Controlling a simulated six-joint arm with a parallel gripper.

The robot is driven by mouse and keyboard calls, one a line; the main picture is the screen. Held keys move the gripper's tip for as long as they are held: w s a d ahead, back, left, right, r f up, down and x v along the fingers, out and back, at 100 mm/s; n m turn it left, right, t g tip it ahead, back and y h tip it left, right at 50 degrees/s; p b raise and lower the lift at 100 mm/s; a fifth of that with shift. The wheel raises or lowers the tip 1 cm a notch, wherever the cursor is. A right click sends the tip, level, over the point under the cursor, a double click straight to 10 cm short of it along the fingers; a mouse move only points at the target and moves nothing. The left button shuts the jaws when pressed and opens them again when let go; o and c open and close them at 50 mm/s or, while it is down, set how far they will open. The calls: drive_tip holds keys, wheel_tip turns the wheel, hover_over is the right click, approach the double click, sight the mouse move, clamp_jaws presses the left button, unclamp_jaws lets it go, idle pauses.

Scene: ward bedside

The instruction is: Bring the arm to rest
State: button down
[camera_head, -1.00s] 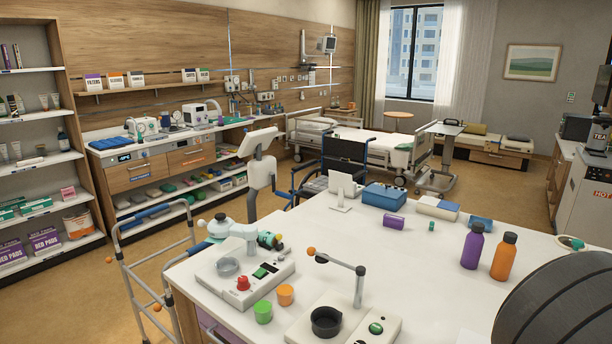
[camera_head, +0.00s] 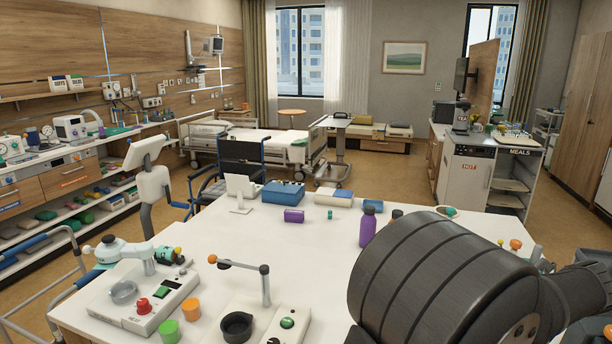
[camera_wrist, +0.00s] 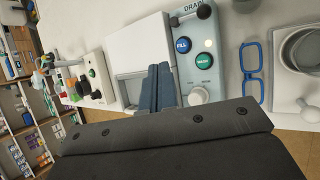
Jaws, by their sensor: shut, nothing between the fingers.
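My gripper (camera_wrist: 160,70) shows in the wrist view as two dark blue-grey fingers pressed together, with nothing between them. In the head view my dark, ribbed arm fills the lower right, above the white table (camera_head: 310,262). My gripper is out of sight there.
A purple bottle (camera_head: 368,226) stands close to the arm's left side. A purple can (camera_head: 294,215), a blue box (camera_head: 283,193) and a white stand (camera_head: 241,190) are farther back. Blue glasses (camera_wrist: 251,72) lie beside the panel device. The table's middle is clear.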

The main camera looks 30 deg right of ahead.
wheel_tip(320, 180, up, 9)
drive_tip(key=n+g, duration=0.4)
drive_tip(key=g, duration=0.3)
drive_tip(key=shift+s+d+g, duration=0.15)
drive_tip(key=shift+d+g, duration=0.15)
drive_tip(key=shift+d, duration=0.05)
idle(1.1)
idle(0.5)
